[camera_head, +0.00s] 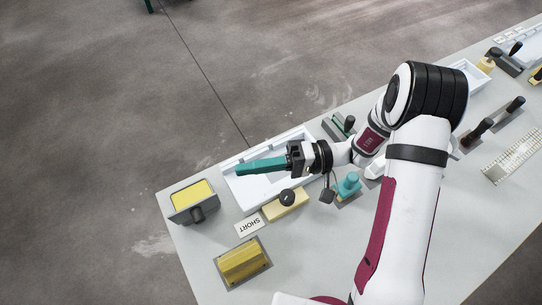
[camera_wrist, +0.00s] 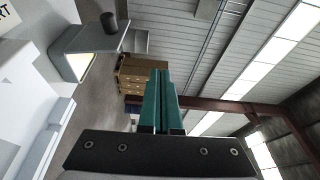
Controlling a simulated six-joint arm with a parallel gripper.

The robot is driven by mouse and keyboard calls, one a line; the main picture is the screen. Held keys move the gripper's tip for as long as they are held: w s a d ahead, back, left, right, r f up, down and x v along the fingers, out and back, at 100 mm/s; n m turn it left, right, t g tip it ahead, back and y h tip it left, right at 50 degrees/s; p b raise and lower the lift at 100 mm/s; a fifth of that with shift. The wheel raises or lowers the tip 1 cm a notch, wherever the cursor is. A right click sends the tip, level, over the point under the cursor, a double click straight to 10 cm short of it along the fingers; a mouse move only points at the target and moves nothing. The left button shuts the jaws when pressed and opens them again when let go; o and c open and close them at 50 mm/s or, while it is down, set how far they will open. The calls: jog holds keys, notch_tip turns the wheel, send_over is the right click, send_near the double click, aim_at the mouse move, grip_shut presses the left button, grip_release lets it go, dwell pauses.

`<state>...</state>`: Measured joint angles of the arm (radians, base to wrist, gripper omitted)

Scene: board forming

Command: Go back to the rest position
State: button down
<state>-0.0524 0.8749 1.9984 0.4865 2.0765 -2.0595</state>
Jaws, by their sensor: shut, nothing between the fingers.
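My gripper (camera_head: 243,168) has long teal fingers, seen side-on in the head view. It is held over a white tray (camera_head: 231,190) and points left in the picture. In the wrist view the two fingers of my gripper (camera_wrist: 159,76) lie together, shut, with nothing between them. The wrist view looks out past the table's edge toward the hall.
Around the tray are a yellow-topped grey holder (camera_head: 193,199) with a black knob, a yellow block (camera_head: 243,262), a beige block (camera_head: 286,205) with a black knob, a "SHORT" label (camera_head: 248,225) and a teal knob (camera_head: 349,185). Open floor lies beyond the table's left edge.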

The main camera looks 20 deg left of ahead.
jog(key=s+d+r+m+h, duration=0.2)
jog(key=s+d+r+h, duration=0.4)
jog(key=s+d+h, duration=0.15)
jog(key=s+d+f+m+t+h, duration=0.1)
jog(key=s+d+m+t+h, duration=0.4)
jog(key=d+m+t+h, duration=0.2)
jog(key=d+m, duration=0.2)
jog(key=d, duration=0.2)
jog(key=shift+t, duration=0.4)
